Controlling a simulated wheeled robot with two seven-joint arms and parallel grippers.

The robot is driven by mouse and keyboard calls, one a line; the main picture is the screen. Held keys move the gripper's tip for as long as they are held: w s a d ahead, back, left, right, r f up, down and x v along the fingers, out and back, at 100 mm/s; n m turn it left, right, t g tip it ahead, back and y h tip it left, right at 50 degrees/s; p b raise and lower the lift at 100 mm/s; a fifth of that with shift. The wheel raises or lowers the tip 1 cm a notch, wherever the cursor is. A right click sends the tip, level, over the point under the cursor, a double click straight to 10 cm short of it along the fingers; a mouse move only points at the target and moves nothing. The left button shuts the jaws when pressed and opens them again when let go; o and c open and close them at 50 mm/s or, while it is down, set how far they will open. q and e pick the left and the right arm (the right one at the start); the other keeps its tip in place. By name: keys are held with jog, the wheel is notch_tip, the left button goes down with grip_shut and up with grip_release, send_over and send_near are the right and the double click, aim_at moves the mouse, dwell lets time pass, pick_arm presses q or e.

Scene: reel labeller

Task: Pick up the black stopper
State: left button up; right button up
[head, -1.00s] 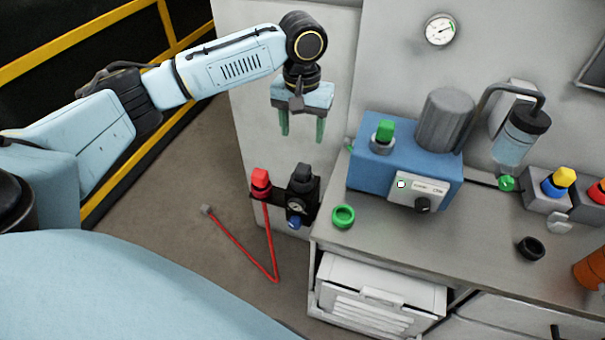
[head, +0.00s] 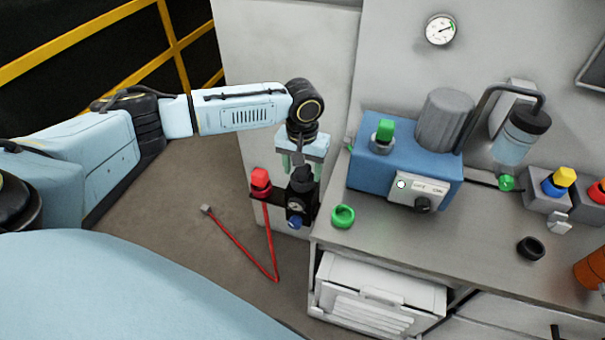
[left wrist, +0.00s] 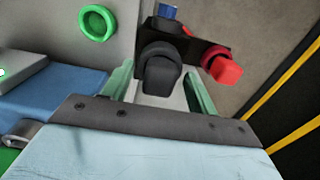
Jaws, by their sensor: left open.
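The black stopper (head: 301,180) stands upright on a dark bracket unit (head: 295,207) at the side of the bench. In the left wrist view it is a dark knob-like cap (left wrist: 160,71) between my two green fingers. My left gripper (head: 300,170) is open, pointing down right over the stopper, with a finger on either side in the picture. I cannot tell whether the fingers touch it. The gripper partly hides the stopper's top in the head view. My right gripper is not in view.
A red cap (head: 260,180) sits on the same bracket, close left of the stopper, with a red cord hanging down. A green ring (head: 343,216) lies on the bench (head: 470,228). A blue machine (head: 365,171) stands to the right. A black ring (head: 531,248) lies farther right.

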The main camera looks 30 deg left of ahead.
pick_arm(q)
jog(key=shift+c, duration=0.2)
jog(key=c, duration=1.1)
jog(key=shift+r, duration=0.1)
notch_tip(320, 180, up, 10)
jog(key=shift+f, duration=0.25)
jog(key=shift+w+f, duration=0.1)
jog(key=shift+f, duration=1.15)
